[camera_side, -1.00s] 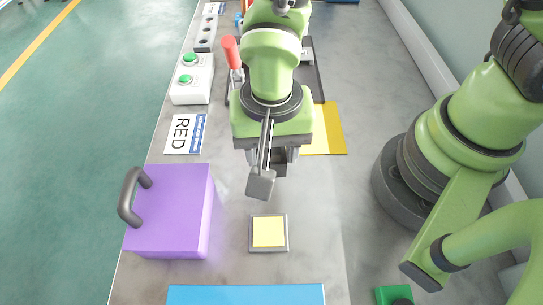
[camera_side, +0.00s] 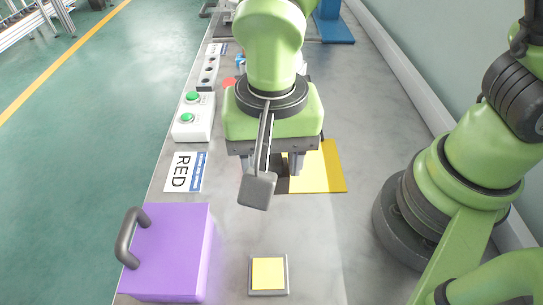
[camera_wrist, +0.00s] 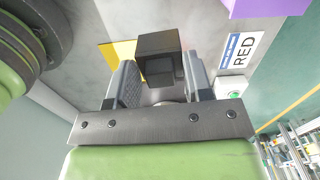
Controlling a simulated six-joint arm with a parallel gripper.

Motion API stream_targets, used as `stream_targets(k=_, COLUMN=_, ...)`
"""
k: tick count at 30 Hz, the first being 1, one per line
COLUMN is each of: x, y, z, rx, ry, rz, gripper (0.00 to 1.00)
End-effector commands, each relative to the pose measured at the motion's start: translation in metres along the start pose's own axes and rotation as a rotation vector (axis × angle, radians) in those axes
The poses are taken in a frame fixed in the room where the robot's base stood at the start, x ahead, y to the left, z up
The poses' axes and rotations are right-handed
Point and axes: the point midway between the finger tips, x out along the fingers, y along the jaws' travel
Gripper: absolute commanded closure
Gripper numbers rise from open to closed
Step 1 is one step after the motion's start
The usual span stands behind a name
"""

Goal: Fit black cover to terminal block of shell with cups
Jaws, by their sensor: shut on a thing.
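The black cover (camera_wrist: 158,44) is a dark boxy piece with a hollow facing me in the wrist view. It sits between the two grey fingers of my gripper (camera_wrist: 158,75), which is shut on it. In the side view my gripper (camera_side: 272,170) is above the bench, beside a yellow plate. The cover (camera_side: 282,183) shows there only partly, behind a grey block on a bar. I cannot make out the shell with cups or its terminal block in either view.
A purple box (camera_side: 172,252) with a handle and a yellow pad (camera_side: 268,273) stand nearer the camera. A RED card (camera_side: 186,172) and a green-button box (camera_side: 193,117) are at left. The yellow plate (camera_side: 327,167) lies at right. A blue stand (camera_side: 333,25) is at the far end.

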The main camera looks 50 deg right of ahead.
Motion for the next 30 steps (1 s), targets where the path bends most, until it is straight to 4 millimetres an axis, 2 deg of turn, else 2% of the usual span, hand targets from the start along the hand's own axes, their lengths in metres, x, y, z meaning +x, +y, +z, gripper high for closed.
stream_targets(k=7, x=-0.050, y=-0.001, z=0.000, rx=0.000, ry=0.002, rz=-0.013, gripper=0.88)
stream_targets(k=15, x=-0.097, y=-0.001, z=0.000, rx=0.000, ry=0.001, rz=-0.009, gripper=0.88)
stream_targets(k=23, x=-0.096, y=-0.015, z=-0.060, rx=0.024, ry=0.000, rz=-0.001, gripper=0.88)
stream_targets(k=26, x=-0.096, y=-0.017, z=-0.093, rx=0.034, ry=0.001, rz=-0.001, gripper=0.88)
stream_targets(k=30, x=-0.096, y=-0.011, z=-0.151, rx=0.052, ry=0.000, rz=-0.001, gripper=0.88)
